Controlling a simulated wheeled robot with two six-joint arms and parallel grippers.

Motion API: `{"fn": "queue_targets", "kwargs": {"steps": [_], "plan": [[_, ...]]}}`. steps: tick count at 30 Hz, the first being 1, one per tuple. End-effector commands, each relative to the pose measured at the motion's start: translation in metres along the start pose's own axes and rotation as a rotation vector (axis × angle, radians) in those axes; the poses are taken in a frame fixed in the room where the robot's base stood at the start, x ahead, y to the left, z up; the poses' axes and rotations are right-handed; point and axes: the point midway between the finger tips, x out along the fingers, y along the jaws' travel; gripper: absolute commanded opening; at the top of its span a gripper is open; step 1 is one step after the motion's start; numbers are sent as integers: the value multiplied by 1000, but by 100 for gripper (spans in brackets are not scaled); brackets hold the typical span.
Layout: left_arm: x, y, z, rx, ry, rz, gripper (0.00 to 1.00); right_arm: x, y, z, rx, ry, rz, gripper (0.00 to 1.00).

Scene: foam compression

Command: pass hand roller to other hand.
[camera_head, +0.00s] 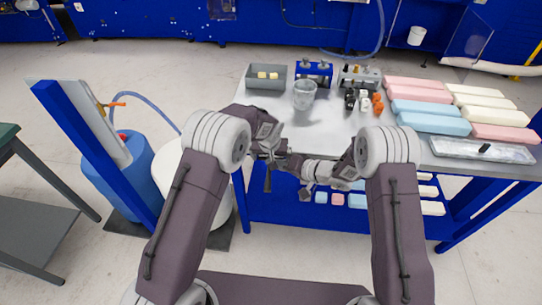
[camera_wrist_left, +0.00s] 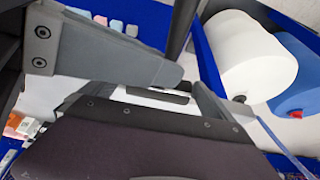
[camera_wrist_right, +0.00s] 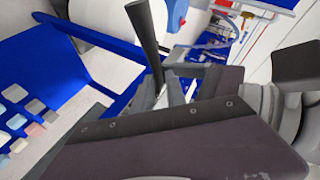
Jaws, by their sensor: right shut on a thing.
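The hand roller's dark handle (camera_wrist_right: 148,35) stands up beyond the fingers in the right wrist view. A dark rod, probably the same handle, also shows in the left wrist view (camera_wrist_left: 181,28). My right gripper (camera_wrist_right: 178,88) is shut on the hand roller. My left gripper (camera_wrist_left: 150,95) has its fingers apart, with a pale and dark part visible between them; I cannot tell whether it touches. In the head view both grippers (camera_head: 275,148) (camera_head: 342,176) are close together in front of the table. The roller's head is mostly hidden by the grippers.
A blue shelf lies below. A blue drum (camera_head: 112,172) and a white drum stand at the left.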

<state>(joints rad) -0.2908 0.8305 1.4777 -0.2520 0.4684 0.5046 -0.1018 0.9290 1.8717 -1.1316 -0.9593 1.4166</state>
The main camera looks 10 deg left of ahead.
Motion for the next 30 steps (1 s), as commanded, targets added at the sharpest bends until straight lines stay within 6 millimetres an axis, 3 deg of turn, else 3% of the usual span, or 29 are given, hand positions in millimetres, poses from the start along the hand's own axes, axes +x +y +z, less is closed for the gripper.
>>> {"fn": "queue_targets", "kwargs": {"steps": [1,6,7,9,10,20,23,26,30], "plan": [[0,0,0,0,0,0,83,0,0,0,-1,1,-1,0],[0,0,0,0,0,0,36,0,0,0,-1,1,-1,0],[-1,0,0,0,1,1,32,0,0,0,-1,1,-1,19],[-1,0,0,0,1,1,32,0,0,0,-1,1,-1,39],[-1,0,0,0,1,1,32,0,0,0,-1,0,-1,42],[-1,0,0,0,0,0,32,-5,1,-2,8,1,14,42],[-1,0,0,0,0,0,32,-34,8,-5,50,5,99,42],[-1,0,0,0,0,0,32,-87,26,-12,73,52,290,42],[-1,0,0,0,0,0,32,-170,63,-20,-53,121,680,42]]}}
